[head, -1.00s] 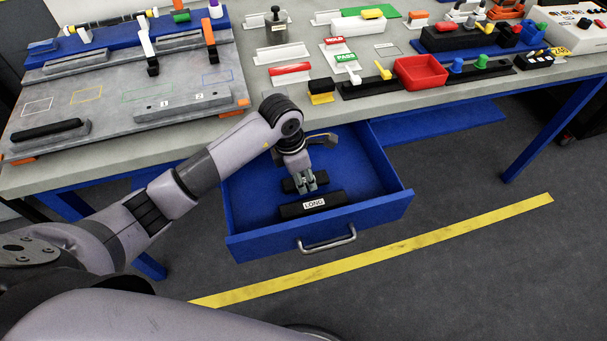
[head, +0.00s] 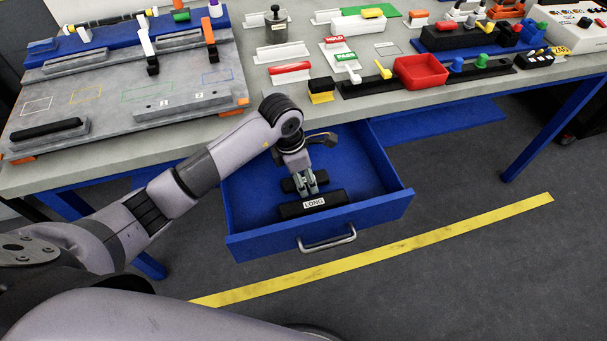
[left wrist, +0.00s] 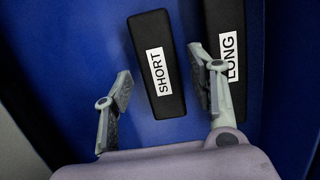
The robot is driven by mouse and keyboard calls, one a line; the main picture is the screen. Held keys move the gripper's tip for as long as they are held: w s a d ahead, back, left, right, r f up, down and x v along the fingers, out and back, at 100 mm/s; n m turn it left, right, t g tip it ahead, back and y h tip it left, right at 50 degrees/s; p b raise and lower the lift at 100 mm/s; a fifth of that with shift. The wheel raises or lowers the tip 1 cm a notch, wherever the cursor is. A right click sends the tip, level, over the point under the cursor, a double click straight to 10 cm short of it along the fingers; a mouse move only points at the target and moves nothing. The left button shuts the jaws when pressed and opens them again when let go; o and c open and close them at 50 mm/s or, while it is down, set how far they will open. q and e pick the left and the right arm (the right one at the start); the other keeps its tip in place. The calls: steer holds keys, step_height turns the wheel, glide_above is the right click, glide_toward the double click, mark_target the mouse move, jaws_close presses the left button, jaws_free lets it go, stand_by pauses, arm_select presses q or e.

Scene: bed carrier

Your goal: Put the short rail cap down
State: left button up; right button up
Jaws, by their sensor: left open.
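The short rail cap (left wrist: 158,90) is a black block with a white SHORT label, lying label up on the blue drawer floor. In the head view the short cap (head: 289,185) is partly hidden behind my left gripper (head: 309,190). In the left wrist view my left gripper (left wrist: 162,95) is open, one finger on each side of the short cap, with a clear gap on the left. The right finger is close to the cap; contact cannot be told. My right gripper is not in view.
The long rail cap (left wrist: 232,105), labelled LONG, lies beside the short one, towards the front of the open blue drawer (head: 372,213). The right part of the drawer is bare. The grey bench (head: 300,117) above holds a fixture board and several small parts.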

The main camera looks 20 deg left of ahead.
arm_select(q)
steer(key=shift+a+r, duration=0.1)
steer(key=shift+r, duration=0.4)
step_height(320, 180, up, 11)
steer(key=s+a+b, duration=0.1)
steer(key=shift+s+a, duration=0.2)
steer(key=shift+a, duration=0.2)
